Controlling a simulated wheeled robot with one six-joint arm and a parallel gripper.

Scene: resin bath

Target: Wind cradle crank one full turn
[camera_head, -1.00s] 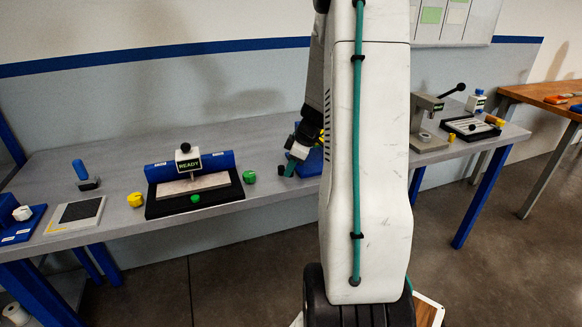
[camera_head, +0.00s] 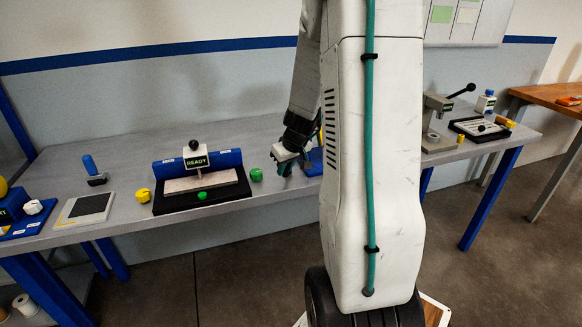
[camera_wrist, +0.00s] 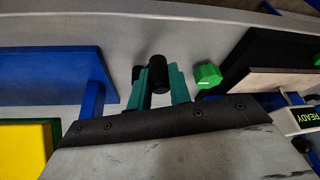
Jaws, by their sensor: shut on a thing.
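My gripper (camera_wrist: 160,82) is shut on a black cylindrical crank handle (camera_wrist: 154,74), which sits between its teal fingers in the wrist view. A blue cradle panel (camera_wrist: 55,76) stands to the left of the fingers, with a blue post (camera_wrist: 93,102) at its right edge. How the handle joins the cradle is hidden.
A green knob (camera_wrist: 208,75) lies close right of the fingers. Beyond it is a black-based fixture (camera_head: 200,198) with a READY sign (camera_head: 196,162). A yellow block (camera_wrist: 22,152) is at lower left in the wrist view. A lever press (camera_head: 438,120) stands farther right.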

